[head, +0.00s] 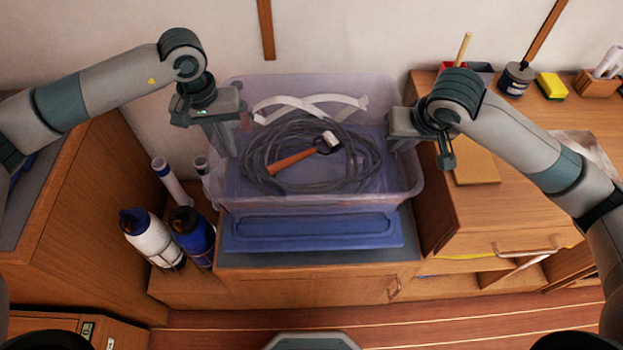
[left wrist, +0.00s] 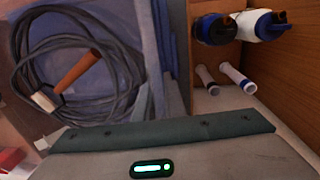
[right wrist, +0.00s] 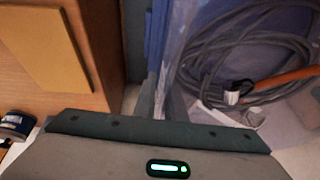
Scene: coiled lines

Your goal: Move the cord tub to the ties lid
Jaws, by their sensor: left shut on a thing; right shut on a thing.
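The cord tub (head: 300,204) is a clear, violet-tinted bin in the middle of the head view, upright. It holds a coiled dark cord (head: 255,160), a hammer-like tool with an orange-brown handle (head: 292,160) and white strips (head: 285,103). My left gripper (head: 230,145) is shut on its left wall, and my right gripper (head: 397,143) is shut on its right wall. The blue ties lid (head: 312,232) lies on the cabinet top, in front of and below the tub. The tub hides its far edge. I cannot tell how high the tub's base is.
Several bottles (head: 150,240) and white tubes (head: 168,180) stand left of the tub. A higher wooden cabinet (head: 500,215) stands close on the right, with a tan board (head: 476,165), a yellow sponge (head: 551,85) and a jar (head: 516,78). The wall is behind.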

